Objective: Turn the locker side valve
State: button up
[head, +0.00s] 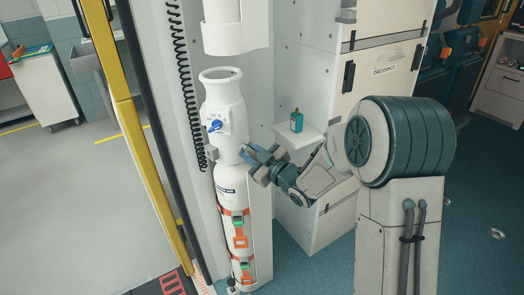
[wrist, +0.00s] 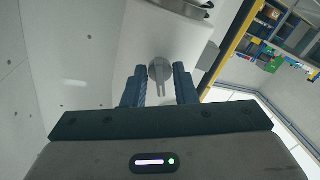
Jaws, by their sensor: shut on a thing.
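A tall white cylinder unit (head: 222,92) stands against the wall panel in the head view. A blue-handled valve (head: 215,126) sits on its front face, clear of my gripper. My gripper (head: 250,157) reaches in from the right, at the unit's locker side, below that blue handle. In the wrist view, a grey round valve with a narrow handle (wrist: 160,73) lies between the two fingers of my gripper (wrist: 159,88). My gripper is shut on this locker side valve. In the head view, the gripper hides most of this valve.
A small shelf (head: 300,136) with a teal bottle (head: 296,121) is just right of my gripper. White lockers (head: 376,62) stand behind it. A yellow post (head: 135,130) and a coiled black cord (head: 183,85) are left of the unit. Orange straps (head: 238,241) hold the lower cylinder.

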jog(key=n+b, duration=0.5)
jog(key=b, duration=0.2)
jog(key=n+b, duration=0.5)
jog(key=b, duration=0.1)
jog(key=n+b, duration=0.5)
jog(key=b, duration=0.2)
jog(key=shift+w+d+r+n+b, duration=0.2)
jog(key=shift+r+n+b, duration=0.1)
jog(key=shift+r, duration=0.2)
jog(key=o, duration=0.6)
jog(key=shift+d, duration=0.1)
jog(key=p+v, duration=0.3)
jog(key=v, duration=1.1)
jog(key=shift+d, duration=0.2)
